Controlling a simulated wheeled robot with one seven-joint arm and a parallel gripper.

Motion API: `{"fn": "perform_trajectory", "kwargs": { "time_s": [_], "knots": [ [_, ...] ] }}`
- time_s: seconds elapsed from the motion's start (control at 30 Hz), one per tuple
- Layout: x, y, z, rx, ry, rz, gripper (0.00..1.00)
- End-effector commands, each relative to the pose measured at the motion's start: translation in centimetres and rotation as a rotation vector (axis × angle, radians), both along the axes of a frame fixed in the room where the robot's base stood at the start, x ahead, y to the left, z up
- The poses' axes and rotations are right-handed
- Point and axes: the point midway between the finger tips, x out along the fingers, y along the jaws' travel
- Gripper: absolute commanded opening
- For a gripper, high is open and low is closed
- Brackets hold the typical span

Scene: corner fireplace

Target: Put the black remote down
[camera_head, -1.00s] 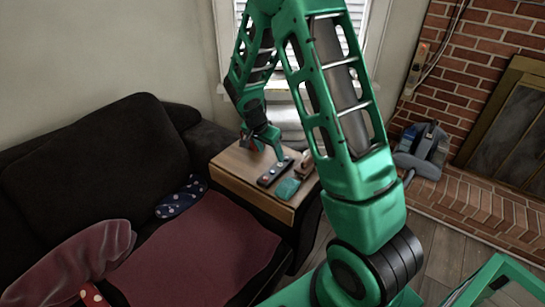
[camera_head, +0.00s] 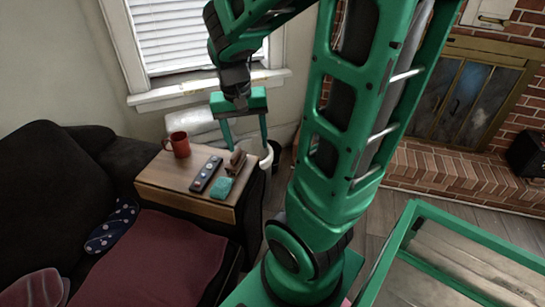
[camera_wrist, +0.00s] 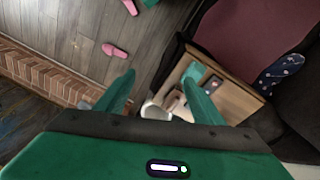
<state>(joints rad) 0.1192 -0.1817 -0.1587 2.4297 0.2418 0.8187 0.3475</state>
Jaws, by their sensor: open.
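The black remote (camera_head: 205,174) lies flat on the wooden side table (camera_head: 160,181), with its buttons facing up. My gripper (camera_head: 248,147) is open and empty, raised at the table's back right edge, apart from the remote. In the wrist view my gripper (camera_wrist: 158,76) has its two green fingers spread with nothing between them. The table top (camera_wrist: 237,103) shows there behind the right finger.
A red mug (camera_head: 179,144), a brown object (camera_head: 236,161) and a teal block (camera_head: 221,188) share the table top. A white bin (camera_head: 265,158) stands beside it. A dark sofa (camera_head: 45,185) is at left. Pink slippers (camera_wrist: 115,50) lie on the floor.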

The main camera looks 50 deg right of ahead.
Motion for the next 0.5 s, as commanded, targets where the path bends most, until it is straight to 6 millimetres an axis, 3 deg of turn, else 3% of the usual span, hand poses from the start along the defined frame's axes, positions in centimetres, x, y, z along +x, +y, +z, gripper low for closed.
{"fn": "perform_trajectory", "kwargs": {
  "time_s": [0.03, 0.2, 0.33, 0.5],
  "knots": [
    [-1.9, 0.2, 0.7, 0.019, -0.001, 0.023, 0.62],
    [-7.6, 1.7, 2.0, 0.090, 0.018, 0.134, 0.62],
    [-10.5, 2.7, 2.4, 0.129, 0.024, 0.200, 0.62],
    [-12.3, 3.0, 2.5, 0.154, 0.027, 0.244, 0.66]
  ]
}}
